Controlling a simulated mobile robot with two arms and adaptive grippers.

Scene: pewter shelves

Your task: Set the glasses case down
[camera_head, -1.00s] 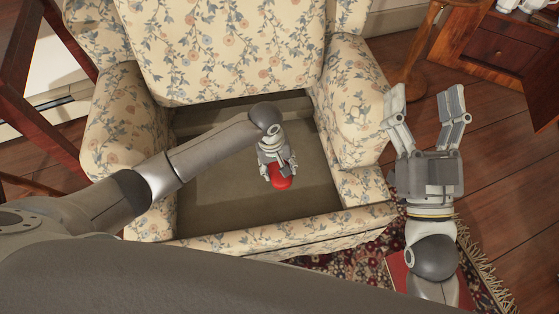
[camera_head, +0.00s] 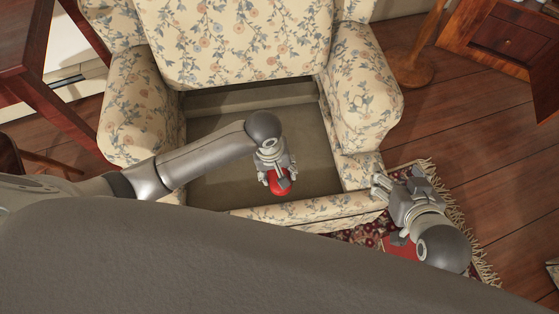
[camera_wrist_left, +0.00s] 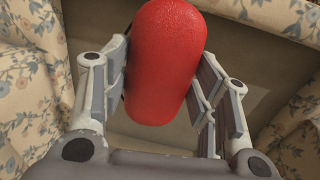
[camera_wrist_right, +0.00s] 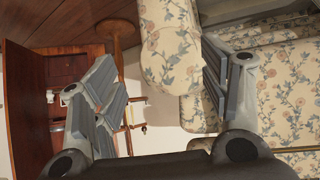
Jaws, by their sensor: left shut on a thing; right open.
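The red glasses case (camera_head: 279,188) is held over the seat of the floral armchair (camera_head: 230,57). My left gripper (camera_head: 277,180) is shut on it; in the left wrist view the case (camera_wrist_left: 166,55) stands between the two fingers. The seat (camera_head: 235,185) is a bare, sunken grey-brown surface. I cannot tell whether the case touches it. My right gripper (camera_head: 397,181) is empty and open, by the chair's front right corner. Its spread fingers (camera_wrist_right: 160,75) show in the right wrist view with nothing between them.
The chair's right arm (camera_head: 362,95) and front edge (camera_head: 300,214) border the seat. A patterned rug (camera_head: 350,234) with a red object (camera_head: 398,246) lies below my right arm. A wooden stand (camera_head: 411,67) and a cabinet (camera_head: 503,42) are at right. A dark wooden frame (camera_head: 62,60) is at left.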

